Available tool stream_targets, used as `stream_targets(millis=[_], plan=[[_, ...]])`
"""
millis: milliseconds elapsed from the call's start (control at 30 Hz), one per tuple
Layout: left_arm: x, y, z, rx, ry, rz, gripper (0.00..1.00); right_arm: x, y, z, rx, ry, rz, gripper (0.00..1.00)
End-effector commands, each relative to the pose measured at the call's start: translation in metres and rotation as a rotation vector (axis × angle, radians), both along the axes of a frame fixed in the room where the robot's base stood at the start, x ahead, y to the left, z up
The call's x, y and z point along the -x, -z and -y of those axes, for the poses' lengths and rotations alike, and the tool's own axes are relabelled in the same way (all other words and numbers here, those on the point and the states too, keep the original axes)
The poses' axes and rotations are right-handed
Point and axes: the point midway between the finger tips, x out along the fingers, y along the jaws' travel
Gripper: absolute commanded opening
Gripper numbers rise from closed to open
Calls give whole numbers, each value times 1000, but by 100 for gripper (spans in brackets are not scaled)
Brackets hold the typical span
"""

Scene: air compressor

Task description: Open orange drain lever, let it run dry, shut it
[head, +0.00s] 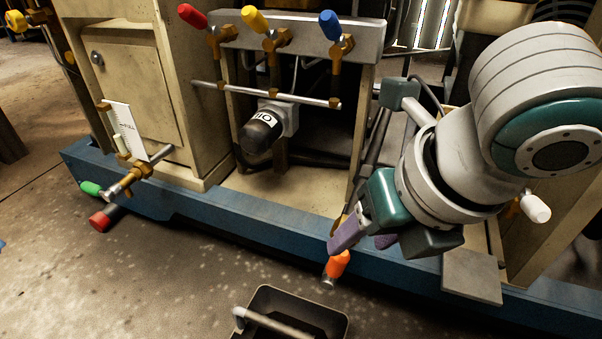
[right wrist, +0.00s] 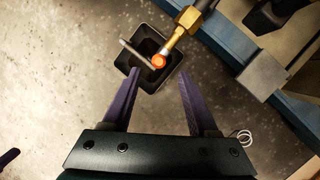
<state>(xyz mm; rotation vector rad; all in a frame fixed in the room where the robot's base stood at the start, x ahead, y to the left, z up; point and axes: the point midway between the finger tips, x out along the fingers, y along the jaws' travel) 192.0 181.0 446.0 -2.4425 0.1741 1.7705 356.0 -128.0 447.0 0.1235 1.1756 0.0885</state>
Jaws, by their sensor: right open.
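The orange drain lever (head: 338,262) sits on a small drain valve at the front edge of the blue base frame. In the right wrist view the lever's orange end (right wrist: 158,61) shows beside the brass valve body (right wrist: 184,32), above a dark bucket (right wrist: 146,82). My right gripper (head: 362,243) is open and empty, its purple fingers just above the lever in the head view. In the right wrist view the fingers (right wrist: 160,78) are spread, with the lever's end beyond their tips. I see no contact and no running water. My left gripper is not in view.
The bucket (head: 344,322) with a pale handle stands on the floor under the drain. The blue frame (head: 240,208) runs across the view. Red (head: 193,16), yellow (head: 254,19) and blue (head: 330,25) levers are higher up; green (head: 91,188) is at left. Floor at left is clear.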

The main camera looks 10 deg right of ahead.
Motion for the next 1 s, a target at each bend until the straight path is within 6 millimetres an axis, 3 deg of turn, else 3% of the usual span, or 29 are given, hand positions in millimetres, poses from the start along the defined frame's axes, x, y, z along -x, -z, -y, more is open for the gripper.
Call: stream_targets(millis=[200, 400, 867, 1000], plan=[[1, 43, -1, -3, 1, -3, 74, -16, 46, -6, -1, 2, 1, 59], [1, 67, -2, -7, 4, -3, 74, -28, 72, -10, -2, 3, 1, 59], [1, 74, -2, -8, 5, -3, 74, -33, 79, -12, -2, 2, 1, 59], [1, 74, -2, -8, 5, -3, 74, -33, 79, -12, -2, 2, 1, 45]])
